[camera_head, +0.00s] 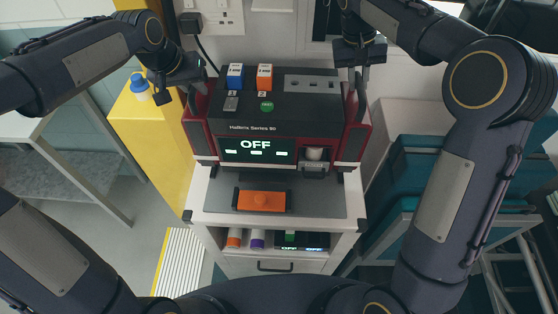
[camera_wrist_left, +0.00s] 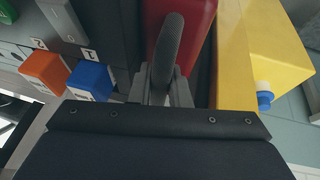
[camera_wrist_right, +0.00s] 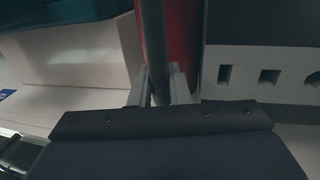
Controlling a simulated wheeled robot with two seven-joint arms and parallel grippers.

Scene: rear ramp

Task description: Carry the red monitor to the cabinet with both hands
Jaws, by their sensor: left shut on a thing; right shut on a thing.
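The red monitor (camera_head: 255,125) has a dark front, red sides and a display reading OFF. It is upright at the back of the cabinet (camera_head: 215,202), a white wheeled unit with a grey top. My left gripper (camera_head: 191,88) is shut on the monitor's left handle, a dark ribbed bar that also shows in the left wrist view (camera_wrist_left: 166,50). My right gripper (camera_head: 359,80) is shut on the right handle, seen in the right wrist view (camera_wrist_right: 153,45). I cannot tell whether the monitor's underside touches the cabinet top.
An orange item (camera_head: 261,200) in a dark holder lies on the cabinet top in front of the monitor. A yellow cabinet (camera_head: 150,135) stands close on the left, with a blue-capped bottle (camera_head: 139,84). Teal cases (camera_head: 415,165) are on the right. Wall sockets (camera_head: 222,18) are behind.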

